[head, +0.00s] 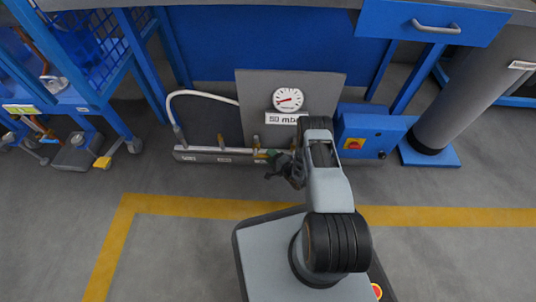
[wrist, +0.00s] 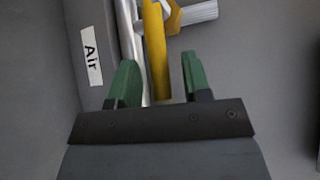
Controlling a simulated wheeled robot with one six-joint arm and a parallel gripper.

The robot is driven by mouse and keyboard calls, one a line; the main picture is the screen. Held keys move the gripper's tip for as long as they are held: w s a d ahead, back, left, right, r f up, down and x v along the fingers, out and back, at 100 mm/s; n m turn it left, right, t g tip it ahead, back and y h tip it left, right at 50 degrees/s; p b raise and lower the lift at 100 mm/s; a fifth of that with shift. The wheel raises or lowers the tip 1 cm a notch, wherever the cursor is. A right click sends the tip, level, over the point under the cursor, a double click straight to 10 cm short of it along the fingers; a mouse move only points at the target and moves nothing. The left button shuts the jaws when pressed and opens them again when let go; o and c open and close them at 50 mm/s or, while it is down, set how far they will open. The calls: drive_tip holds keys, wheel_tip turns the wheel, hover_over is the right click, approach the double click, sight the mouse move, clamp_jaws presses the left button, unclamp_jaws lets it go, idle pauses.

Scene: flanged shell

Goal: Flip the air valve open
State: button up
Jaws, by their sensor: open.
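The air valve's yellow lever (wrist: 155,55) shows in the wrist view, running down from the top edge beside the white "Air" label (wrist: 90,55). A brass-coloured fitting and a pale stub sit at its upper right. My gripper (wrist: 158,78) is open, its two green fingers on either side of the lever's lower end. The left finger is close to the lever; a gap shows at the right finger. I cannot tell whether the left one touches. In the head view my gripper (head: 273,160) is at the manifold rail (head: 205,156), and my arm hides the rail's right part.
A grey panel with a round gauge (head: 288,99) stands behind the rail. A white hose (head: 205,94) arches at its left. A blue box with a red and yellow switch (head: 354,144) is close at the right. Open floor with a yellow line (head: 190,206) lies in front.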

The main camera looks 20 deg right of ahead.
drive_tip(key=shift+w+a, duration=0.15)
drive_tip(key=shift+w, duration=0.1)
drive_tip(key=shift+c, duration=0.2)
clamp_jaws()
idle(0.3)
